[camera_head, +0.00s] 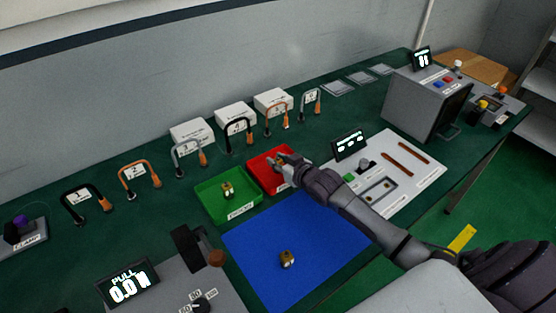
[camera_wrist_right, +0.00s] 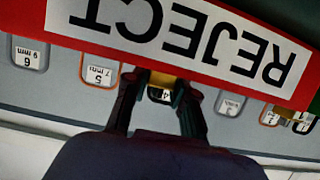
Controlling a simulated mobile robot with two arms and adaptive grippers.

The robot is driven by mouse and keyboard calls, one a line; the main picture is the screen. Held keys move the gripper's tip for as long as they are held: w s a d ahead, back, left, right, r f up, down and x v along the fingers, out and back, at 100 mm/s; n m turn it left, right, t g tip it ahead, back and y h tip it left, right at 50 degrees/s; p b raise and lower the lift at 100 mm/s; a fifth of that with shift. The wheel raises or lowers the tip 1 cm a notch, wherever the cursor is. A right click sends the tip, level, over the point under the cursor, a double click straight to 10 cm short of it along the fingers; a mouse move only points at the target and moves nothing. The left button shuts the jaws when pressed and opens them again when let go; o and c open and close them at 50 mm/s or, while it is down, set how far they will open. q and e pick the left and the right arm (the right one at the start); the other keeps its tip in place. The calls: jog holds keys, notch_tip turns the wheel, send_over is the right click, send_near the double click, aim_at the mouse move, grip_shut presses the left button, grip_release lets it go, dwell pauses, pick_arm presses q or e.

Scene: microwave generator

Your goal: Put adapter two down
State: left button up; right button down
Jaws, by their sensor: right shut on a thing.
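My right gripper (camera_head: 281,160) is over the red reject tray (camera_head: 262,182), its fingers shut on a small brass adapter, which is mostly hidden by the hand in the head view. In the right wrist view the gripper (camera_wrist_right: 160,98) has the brass adapter (camera_wrist_right: 162,80) between its fingertips, close to the tray's REJECT label (camera_wrist_right: 190,38). I cannot tell whether the adapter touches the tray. A second brass adapter (camera_head: 228,189) stands in the green tray (camera_head: 213,212). A third (camera_head: 287,258) is on the blue mat (camera_head: 255,240). No number shows on them. My left gripper is out of view.
Numbered cable hoops, including hoop 2 (camera_head: 138,177), and white boxes (camera_head: 191,132) stand behind the trays. A pull tester (camera_head: 185,283) is at front left. A white fixture panel (camera_head: 400,180) and a grey machine (camera_head: 427,95) are to the right. Most of the blue mat is clear.

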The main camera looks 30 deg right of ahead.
jog(key=c, duration=0.9)
grip_release()
jog(key=shift+c, duration=0.2)
jog(key=shift+r, duration=0.1)
jog(key=shift+s, duration=0.25)
jog(key=v, duration=1.1)
jog(key=shift+s+r+b, duration=0.15)
jog(key=shift+s+b, duration=0.1)
jog(key=shift+b, duration=0.05)
